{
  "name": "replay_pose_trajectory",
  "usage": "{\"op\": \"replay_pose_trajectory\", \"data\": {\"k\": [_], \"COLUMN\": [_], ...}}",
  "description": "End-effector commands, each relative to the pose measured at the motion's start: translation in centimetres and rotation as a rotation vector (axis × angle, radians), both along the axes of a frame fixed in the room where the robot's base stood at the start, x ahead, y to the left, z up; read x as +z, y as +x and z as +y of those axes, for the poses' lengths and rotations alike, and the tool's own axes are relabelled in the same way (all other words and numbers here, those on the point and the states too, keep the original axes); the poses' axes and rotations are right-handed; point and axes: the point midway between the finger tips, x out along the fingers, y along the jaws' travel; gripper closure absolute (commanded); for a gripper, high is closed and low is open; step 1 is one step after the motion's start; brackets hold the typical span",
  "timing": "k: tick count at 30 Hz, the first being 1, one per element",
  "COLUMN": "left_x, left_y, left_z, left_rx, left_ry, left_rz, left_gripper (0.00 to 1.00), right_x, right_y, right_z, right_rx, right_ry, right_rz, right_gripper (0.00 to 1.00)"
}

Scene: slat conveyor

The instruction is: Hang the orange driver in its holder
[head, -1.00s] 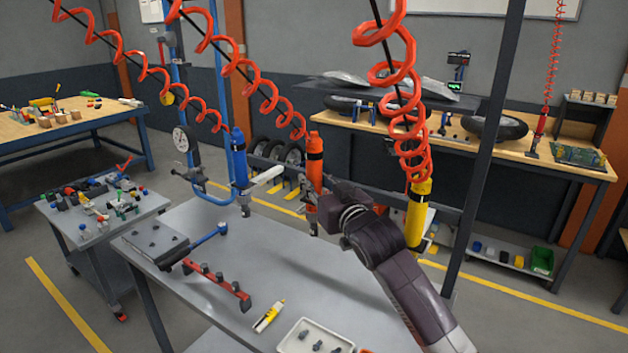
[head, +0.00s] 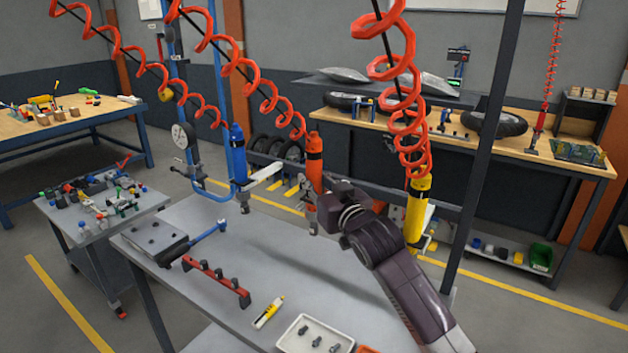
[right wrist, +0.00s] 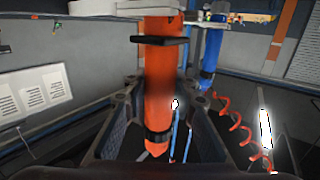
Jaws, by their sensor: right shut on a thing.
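The orange driver (head: 315,165) hangs upright on a red coiled hose above the table's back edge, with a dark band on its body and its bit end down. My right gripper (head: 322,207) reaches it from the right and is shut on its lower body. The right wrist view, which looks upside down, shows the driver (right wrist: 160,85) between the two fingers (right wrist: 160,100). I cannot clearly make out its holder. A pale bracket-like piece (head: 267,174) sits between the orange driver and the blue driver (head: 239,160). My left gripper is out of view.
A yellow driver (head: 416,210) hangs right of my arm. The grey table (head: 215,270) bears a red rack (head: 216,280), a yellow-handled tool (head: 268,312) and a white tray (head: 290,340) with dark parts. A dark post (head: 490,140) stands at the right.

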Motion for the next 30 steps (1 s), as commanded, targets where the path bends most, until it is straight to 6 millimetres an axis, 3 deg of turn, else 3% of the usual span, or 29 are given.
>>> {"op": "replay_pose_trajectory", "data": {"k": [30], "left_x": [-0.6], "left_y": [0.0], "left_z": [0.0], "left_rx": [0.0], "left_ry": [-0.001], "left_rz": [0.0], "left_gripper": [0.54], "right_x": [-1.0], "right_y": [0.0], "right_z": [0.0], "right_rx": [0.001], "right_ry": [0.003], "right_rz": [-0.007], "right_gripper": [1.0]}}
